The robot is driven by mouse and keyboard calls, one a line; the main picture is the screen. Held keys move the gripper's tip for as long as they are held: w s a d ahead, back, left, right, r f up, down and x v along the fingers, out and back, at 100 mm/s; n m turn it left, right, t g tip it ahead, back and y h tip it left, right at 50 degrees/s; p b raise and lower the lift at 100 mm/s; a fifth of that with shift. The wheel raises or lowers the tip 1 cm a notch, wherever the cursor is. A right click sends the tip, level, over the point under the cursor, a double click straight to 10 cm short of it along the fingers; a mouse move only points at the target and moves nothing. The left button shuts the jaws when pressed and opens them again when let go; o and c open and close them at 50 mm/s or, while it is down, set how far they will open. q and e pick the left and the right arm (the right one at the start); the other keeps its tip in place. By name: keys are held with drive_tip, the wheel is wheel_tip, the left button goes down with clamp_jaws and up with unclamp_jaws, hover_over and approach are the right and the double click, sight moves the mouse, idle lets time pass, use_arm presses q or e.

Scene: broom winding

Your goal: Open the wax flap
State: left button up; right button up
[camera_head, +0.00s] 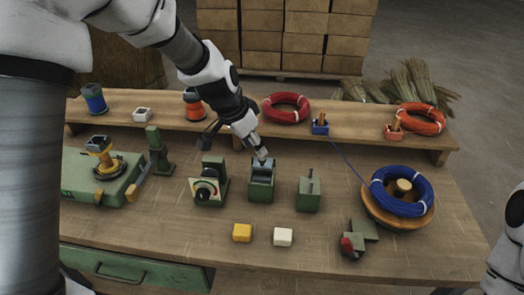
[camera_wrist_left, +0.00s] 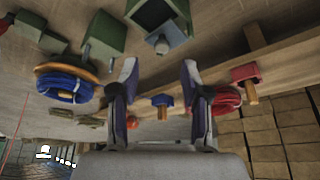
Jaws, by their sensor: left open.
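The small green box (camera_head: 262,186) stands in the middle of the bench, with a dark recess in its top. My left gripper (camera_head: 262,156) is just above the back edge of the box. In the left wrist view its fingers (camera_wrist_left: 158,78) are spread and nothing is between them. My right gripper is out of view.
A green dial unit (camera_head: 208,185) stands left of the box and a green block with a pin (camera_head: 308,194) stands right. Yellow (camera_head: 242,233) and white (camera_head: 283,237) blocks lie in front. A raised shelf (camera_head: 345,120) runs behind. A blue coil (camera_head: 402,191) sits at right.

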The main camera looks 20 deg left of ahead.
sight(260, 160)
use_arm(q)
drive_tip(key=x, duration=0.6)
drive_tip(key=shift+w+a, duration=0.1)
drive_tip(key=shift+w, duration=0.25)
drive_tip(key=shift+s+r, duration=0.3)
clamp_jaws()
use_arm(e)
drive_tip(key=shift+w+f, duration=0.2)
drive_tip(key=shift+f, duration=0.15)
use_arm(q)
drive_tip(key=shift+r+p, duration=0.2)
drive_tip(key=shift+p, duration=0.3)
drive_tip(key=g+p, duration=0.1)
drive_tip(key=p, duration=0.1)
drive_tip(key=w+g+p, duration=0.1)
drive_tip(key=p, duration=0.2)
drive_tip(key=r+g+h+p, duration=0.1)
drive_tip(key=p, duration=0.2)
drive_tip(key=shift+w+a+n+g, duration=0.25)
drive_tip(key=shift+w+n+g, duration=0.05)
drive_tip(key=shift+w+g, duration=0.1)
drive_tip(key=shift+w+a+f+g+p, duration=0.15)
drive_tip(key=shift+w+g+p, duration=0.1)
drive_tip(key=shift+g+p, duration=0.4)
drive_tip(key=shift+w+f+g+h+p, duration=0.15)
drive_tip(key=shift+w+g+h+p, duration=0.2)
drive_tip(key=shift+g, duration=0.4)
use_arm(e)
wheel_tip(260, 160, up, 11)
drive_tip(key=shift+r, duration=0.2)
